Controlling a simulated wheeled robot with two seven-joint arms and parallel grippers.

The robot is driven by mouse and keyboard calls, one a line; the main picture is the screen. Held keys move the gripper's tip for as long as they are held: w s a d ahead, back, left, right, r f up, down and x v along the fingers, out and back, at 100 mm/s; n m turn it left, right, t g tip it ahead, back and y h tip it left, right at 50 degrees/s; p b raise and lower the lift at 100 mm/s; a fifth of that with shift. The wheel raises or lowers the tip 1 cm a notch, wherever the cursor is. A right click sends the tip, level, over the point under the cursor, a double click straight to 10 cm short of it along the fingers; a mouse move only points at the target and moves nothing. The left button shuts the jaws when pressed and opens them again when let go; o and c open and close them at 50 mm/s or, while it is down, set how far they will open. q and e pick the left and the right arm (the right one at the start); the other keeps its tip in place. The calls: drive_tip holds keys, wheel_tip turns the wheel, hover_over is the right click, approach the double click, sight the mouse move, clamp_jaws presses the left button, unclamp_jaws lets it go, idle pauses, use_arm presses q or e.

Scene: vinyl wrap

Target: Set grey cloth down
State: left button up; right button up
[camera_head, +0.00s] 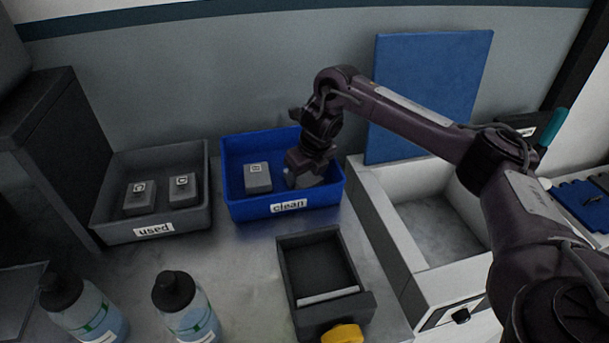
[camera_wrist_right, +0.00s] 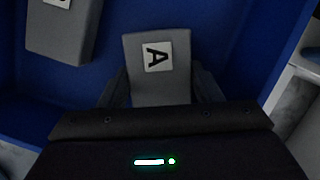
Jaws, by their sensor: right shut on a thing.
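My right gripper (camera_head: 305,168) is shut on a grey cloth block with a white label "A" (camera_wrist_right: 157,57). It reaches down inside the blue bin labelled "clean" (camera_head: 290,207), at the bin's right side. In the head view the gripper hides most of this cloth. The right wrist view shows it between the two fingers (camera_wrist_right: 160,92), over the blue floor; I cannot tell whether it touches the floor. A second grey cloth with a label (camera_head: 258,179) lies in the same bin to the left, apart from the held one. My left gripper is not in view.
A grey bin labelled "used" (camera_head: 153,231) stands left with two labelled grey cloths (camera_head: 139,198). A dark open tray (camera_head: 325,265), two spray-type bottles (camera_head: 185,310) and a yellow item (camera_head: 343,334) are in front. A white open box (camera_head: 385,232) stands right of the blue bin.

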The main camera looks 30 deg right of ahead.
sight(308, 178)
drive_tip(key=shift+f, duration=0.15)
drive_tip(key=o, duration=1)
drive_tip(key=shift+o, duration=0.2)
drive_tip(key=shift+r, duration=0.4)
drive_tip(key=p+v, duration=0.2)
drive_tip(key=v, duration=0.2)
drive_tip(key=shift+d+r, duration=0.1)
drive_tip(key=shift+r, duration=0.3)
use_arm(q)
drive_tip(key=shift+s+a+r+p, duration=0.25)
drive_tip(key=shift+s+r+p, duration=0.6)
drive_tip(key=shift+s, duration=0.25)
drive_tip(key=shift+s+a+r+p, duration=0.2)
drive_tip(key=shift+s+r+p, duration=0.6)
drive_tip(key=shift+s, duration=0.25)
use_arm(e)
drive_tip(key=v, duration=0.7)
drive_tip(key=shift+s, duration=0.2)
